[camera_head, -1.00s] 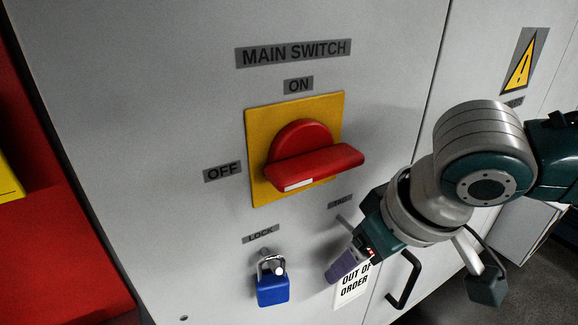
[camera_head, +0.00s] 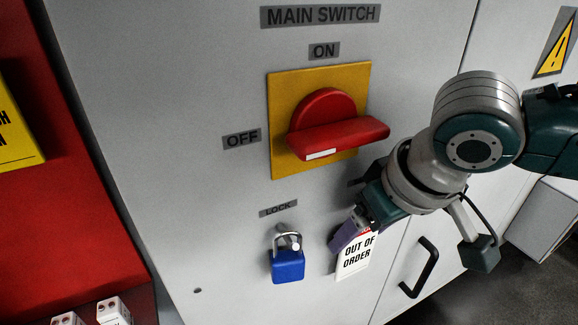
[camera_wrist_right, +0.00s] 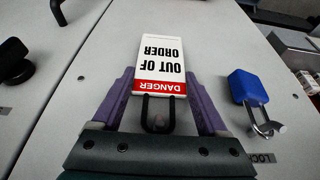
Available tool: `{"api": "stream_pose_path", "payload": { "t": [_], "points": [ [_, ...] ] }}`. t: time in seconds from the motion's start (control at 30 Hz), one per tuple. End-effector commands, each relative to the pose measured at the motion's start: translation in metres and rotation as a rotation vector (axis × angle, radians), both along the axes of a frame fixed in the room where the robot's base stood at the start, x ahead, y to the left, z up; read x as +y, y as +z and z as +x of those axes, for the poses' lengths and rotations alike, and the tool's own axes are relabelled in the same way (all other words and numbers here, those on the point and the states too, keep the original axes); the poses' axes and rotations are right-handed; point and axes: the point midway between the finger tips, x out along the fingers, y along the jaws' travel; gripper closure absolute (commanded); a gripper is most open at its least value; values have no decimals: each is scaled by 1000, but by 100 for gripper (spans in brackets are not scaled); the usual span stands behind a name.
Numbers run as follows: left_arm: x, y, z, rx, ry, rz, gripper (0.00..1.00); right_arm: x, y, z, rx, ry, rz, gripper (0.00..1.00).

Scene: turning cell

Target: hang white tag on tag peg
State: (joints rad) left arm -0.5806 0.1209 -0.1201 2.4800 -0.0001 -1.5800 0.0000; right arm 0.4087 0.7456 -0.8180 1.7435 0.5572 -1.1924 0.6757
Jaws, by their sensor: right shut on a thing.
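The white tag (camera_head: 356,258), printed OUT OF ORDER, hangs below my right gripper (camera_head: 343,240) in the head view. In the right wrist view the tag (camera_wrist_right: 160,55) shows its red DANGER band and a black loop (camera_wrist_right: 158,104) at its near end. My right gripper (camera_wrist_right: 163,92) is shut on it, with purple fingers to either side. A dark round end shows inside the loop; I cannot tell whether it is the tag peg or whether the loop is around it. In the head view my gripper hides the peg. My left gripper is not in view.
A blue padlock (camera_head: 288,265) hangs left of the tag, under the LOCK label. The red switch handle (camera_head: 338,135) juts out above my right gripper. A black door handle (camera_head: 421,268) stands to the right. A red board (camera_head: 60,215) is at the far left.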

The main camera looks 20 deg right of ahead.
Motion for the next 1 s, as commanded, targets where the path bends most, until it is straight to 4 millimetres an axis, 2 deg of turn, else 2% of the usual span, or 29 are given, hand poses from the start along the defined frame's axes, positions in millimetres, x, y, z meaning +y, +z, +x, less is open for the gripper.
{"api": "stream_pose_path", "payload": {
  "t": [0.23,0.27,0.43,0.77,0.87,1.0],
  "points": [
    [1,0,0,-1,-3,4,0,0,0,0,0,0,0,87],
    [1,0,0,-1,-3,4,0,0,0,0,0,0,0,20],
    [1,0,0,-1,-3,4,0,0,0,0,0,0,0,1],
    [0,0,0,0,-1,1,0,-1,4,-2,0,0,-1,0],
    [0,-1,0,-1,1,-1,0,-1,14,-6,-2,1,1,0],
    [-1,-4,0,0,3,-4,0,-2,37,-15,-4,2,0,0]
  ]
}}
